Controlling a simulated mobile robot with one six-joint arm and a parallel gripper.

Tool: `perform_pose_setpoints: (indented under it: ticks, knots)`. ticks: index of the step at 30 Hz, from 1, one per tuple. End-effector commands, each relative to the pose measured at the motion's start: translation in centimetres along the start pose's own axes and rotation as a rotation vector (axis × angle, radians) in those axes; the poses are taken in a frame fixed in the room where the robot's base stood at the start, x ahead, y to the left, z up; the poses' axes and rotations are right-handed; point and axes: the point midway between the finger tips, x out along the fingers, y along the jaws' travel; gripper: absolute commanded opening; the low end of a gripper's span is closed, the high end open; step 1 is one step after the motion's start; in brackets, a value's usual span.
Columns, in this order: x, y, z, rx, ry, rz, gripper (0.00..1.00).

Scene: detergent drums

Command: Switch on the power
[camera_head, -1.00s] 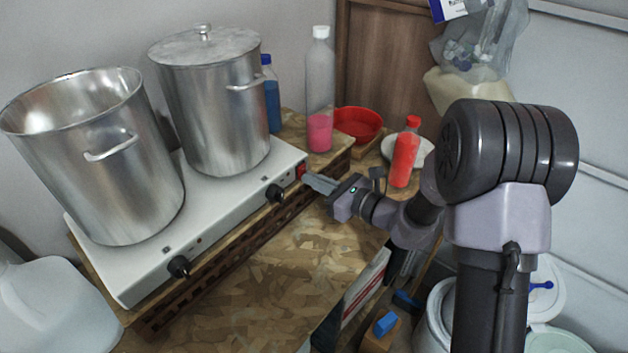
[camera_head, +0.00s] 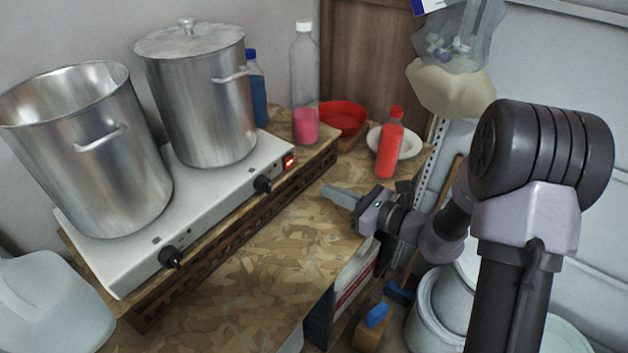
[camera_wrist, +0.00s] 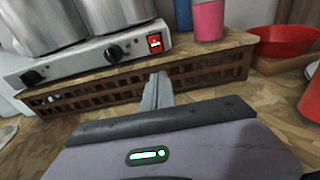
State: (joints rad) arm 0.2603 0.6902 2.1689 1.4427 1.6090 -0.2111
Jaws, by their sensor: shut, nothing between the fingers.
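The white double hot plate (camera_head: 217,198) stands on a wooden lattice riser. Its red power switch (camera_head: 288,162) sits at the right end of the front face, beside a black knob (camera_head: 263,184). The switch shows bright and lit in the wrist view (camera_wrist: 155,43). A second black knob (camera_head: 170,257) is at the left. My gripper (camera_head: 327,191) is shut and empty, to the right of the switch and apart from it. In the wrist view its fingers (camera_wrist: 157,88) point toward the riser, below the switch.
Two steel pots (camera_head: 87,150) (camera_head: 200,105) stand on the hot plate. Behind are a pink-filled bottle (camera_head: 305,125), a blue bottle (camera_head: 257,95), a red bowl (camera_head: 345,117) and a red bottle (camera_head: 390,150). The wooden counter (camera_head: 262,252) in front is clear.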

Motion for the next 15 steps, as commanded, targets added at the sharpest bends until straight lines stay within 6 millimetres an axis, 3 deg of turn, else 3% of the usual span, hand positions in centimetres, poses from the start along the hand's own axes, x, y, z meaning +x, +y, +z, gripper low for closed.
perform_pose_setpoints:
  ticks: [6, 15]
  knots:
    - [-3.2, -0.1, -0.7, 0.000, 0.000, -0.002, 0.00]
    - [-3.9, 0.0, -0.9, 0.000, -0.001, 0.000, 0.00]
